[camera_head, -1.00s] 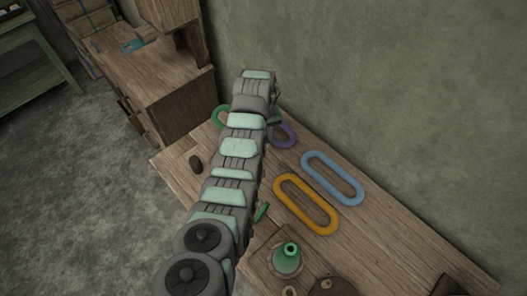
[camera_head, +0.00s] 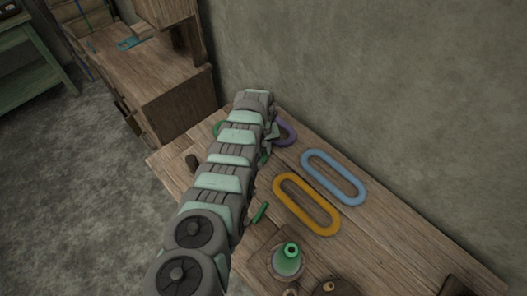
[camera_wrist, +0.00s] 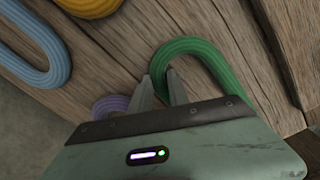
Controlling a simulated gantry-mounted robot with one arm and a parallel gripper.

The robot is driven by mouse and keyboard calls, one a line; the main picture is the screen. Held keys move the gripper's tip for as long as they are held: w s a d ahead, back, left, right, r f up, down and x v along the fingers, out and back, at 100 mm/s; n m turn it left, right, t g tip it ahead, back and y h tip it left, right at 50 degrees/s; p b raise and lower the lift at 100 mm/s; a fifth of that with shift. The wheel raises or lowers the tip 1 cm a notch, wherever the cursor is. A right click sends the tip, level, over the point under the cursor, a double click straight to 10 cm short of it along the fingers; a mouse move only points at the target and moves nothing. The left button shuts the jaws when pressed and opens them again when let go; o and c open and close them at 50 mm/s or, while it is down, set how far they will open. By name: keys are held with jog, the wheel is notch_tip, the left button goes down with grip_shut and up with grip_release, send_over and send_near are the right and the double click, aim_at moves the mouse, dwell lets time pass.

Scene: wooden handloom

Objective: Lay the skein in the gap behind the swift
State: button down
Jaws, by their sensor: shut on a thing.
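My gripper (camera_wrist: 160,78) is shut on the edge of a green skein (camera_wrist: 205,52), a ribbed loop, in the wrist view. The skein appears at or just above the wooden bench top. In the head view my arm covers most of the green skein, with a bit showing at its left side (camera_head: 218,129). A purple skein (camera_head: 287,131) lies just right of my arm's end; it also shows in the wrist view (camera_wrist: 108,106), partly behind the gripper. I cannot make out the swift or the gap behind it.
A blue skein (camera_head: 333,177) and a yellow skein (camera_head: 306,204) lie flat on the bench (camera_head: 390,245). A dark knob (camera_head: 192,162) is left of my arm. The wall runs along the bench's back.

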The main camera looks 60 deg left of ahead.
jog(key=c, duration=1.3)
grip_release()
jog(key=shift+o, duration=0.2)
notch_tip(320, 180, up, 4)
jog(key=p, duration=0.2)
jog(key=shift+a+f+p, duration=0.1)
jog(key=shift+p, duration=0.25)
notch_tip(320, 180, up, 8)
jog(key=shift+s+r+p, duration=0.2)
jog(key=shift+s+p, duration=0.1)
jog(key=shift+p, duration=0.15)
